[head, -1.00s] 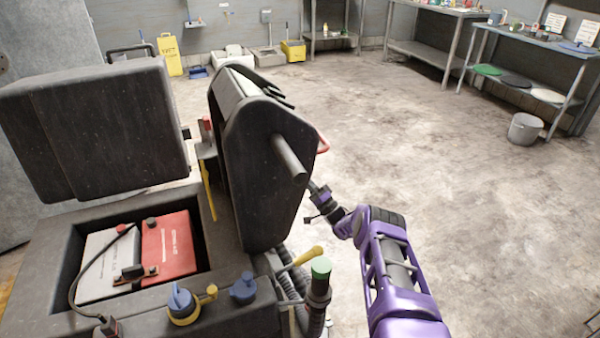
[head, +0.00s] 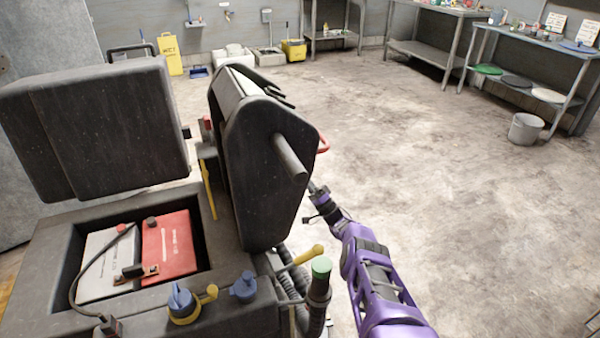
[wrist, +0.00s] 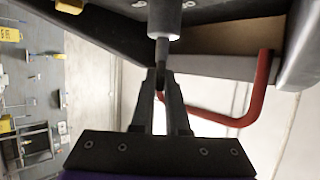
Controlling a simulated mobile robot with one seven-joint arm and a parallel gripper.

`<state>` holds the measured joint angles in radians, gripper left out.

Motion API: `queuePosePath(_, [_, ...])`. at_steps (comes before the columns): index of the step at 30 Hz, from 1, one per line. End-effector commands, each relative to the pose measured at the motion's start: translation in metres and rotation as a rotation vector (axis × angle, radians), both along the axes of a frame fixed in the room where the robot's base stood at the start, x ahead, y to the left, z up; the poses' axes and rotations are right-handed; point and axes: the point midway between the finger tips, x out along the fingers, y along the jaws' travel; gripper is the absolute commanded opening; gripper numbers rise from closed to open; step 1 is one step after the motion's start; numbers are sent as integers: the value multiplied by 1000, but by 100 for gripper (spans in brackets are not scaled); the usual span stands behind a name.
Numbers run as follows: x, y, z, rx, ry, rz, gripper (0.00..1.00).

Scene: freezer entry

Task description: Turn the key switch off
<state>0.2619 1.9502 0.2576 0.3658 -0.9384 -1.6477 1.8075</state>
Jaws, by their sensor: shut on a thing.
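In the wrist view my gripper (wrist: 160,77) has its two dark fingers pressed together at the end of a thin grey stem. The stem comes out of a grey cylinder (wrist: 164,18) under the machine's dark panel. I take this to be the key switch, with its key between the fingertips; the fingers cover most of the key, so its angle cannot be read. In the head view my gripper (head: 313,187) reaches the far right side of the upright black console (head: 262,190), which hides the switch.
A red bent handle (wrist: 262,90) hangs close to the right of my fingers. A yellow lever (head: 308,255) and a green-topped post (head: 320,268) stand near my arm. An open battery bay (head: 205,235) lies at left.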

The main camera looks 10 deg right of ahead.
Motion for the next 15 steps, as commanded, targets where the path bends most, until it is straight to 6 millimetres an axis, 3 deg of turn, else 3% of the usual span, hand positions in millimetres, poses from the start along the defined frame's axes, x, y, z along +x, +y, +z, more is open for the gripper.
queuePosePath(10, [0, 0, 0, 2, -2, 0, 0])
queuePosePath(11, [0, 0, 0, 2, -2, 0, 16])
queuePosePath(15, [0, 0, 0, 1, -1, 0, 41])
